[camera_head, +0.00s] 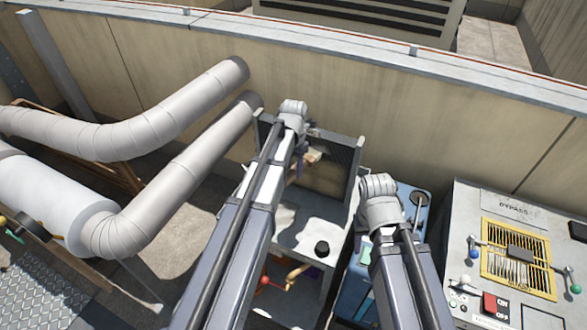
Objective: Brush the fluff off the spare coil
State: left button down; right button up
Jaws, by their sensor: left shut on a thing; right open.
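The spare coil (343,163) stands upright as a framed, finned panel at the back of a grey bench (325,234), against the tan wall. My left gripper (301,166) is in front of the coil's left part. It is shut on a small tan and brown thing that looks like a brush (314,155), close to the coil face; I cannot tell whether they touch. My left arm hides the coil's left side. Fluff is too small to make out clearly. My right gripper (366,222) is open, right of the bench; its wrist largely hides its fingers.
A black knob-like object (321,248) sits on the bench top. A blue box or cart (357,290) stands right of the bench. A control panel (505,255) with switches is at the far right. Large grey ducts (165,125) fill the left.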

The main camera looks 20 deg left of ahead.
pick_arm(q)
jog(key=shift+r+p, duration=1.15)
jog(key=shift+r, duration=0.25)
jog(key=shift+f, duration=0.2)
notch_tip(320, 180, down, 4)
jog(key=b, duration=0.4)
jog(key=shift+f+b, duration=0.2)
jog(key=shift+b, duration=0.2)
jog(key=shift+r, duration=0.2)
jog(key=shift+r+p, duration=2.15)
jog(key=shift+p, duration=0.2)
jog(key=shift+f+b, duration=2.3)
